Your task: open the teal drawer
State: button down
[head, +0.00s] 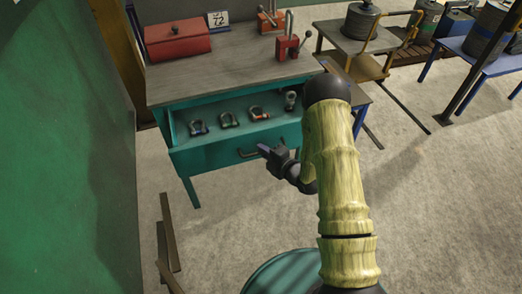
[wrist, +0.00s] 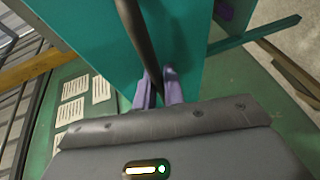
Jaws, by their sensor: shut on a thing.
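The teal drawer (head: 215,156) is in the workbench in the head view. It stands pulled out, and its inside shows below the bench top. Several shackles (head: 229,118) lie in a row inside it. A dark bar handle (head: 247,153) is on its front. My gripper (head: 268,150) is at the right end of this handle. In the wrist view the handle (wrist: 132,22) runs down between the purple fingers of my gripper (wrist: 158,88), which are shut on it. The teal drawer front (wrist: 90,35) fills the upper part of that view.
The bench top (head: 235,78) carries a red box (head: 177,42) and red clamps (head: 288,46). A green wall panel (head: 65,150) stands close on the left. Tables with drums (head: 362,20) are at the back right. The floor right of the bench is mostly clear.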

jog(key=shift+s, duration=0.2)
jog(key=c, duration=1.6)
grip_release()
jog(key=shift+o, duration=0.6)
jog(key=shift+w+f, duration=0.1)
jog(key=shift+w, duration=0.05)
jog(key=shift+d, duration=0.1)
jog(key=b+v, duration=0.1)
jog(key=v, duration=1.6)
jog(key=shift+s+d+b, duration=0.15)
jog(key=shift+s+b, duration=0.15)
jog(key=shift+w, duration=0.1)
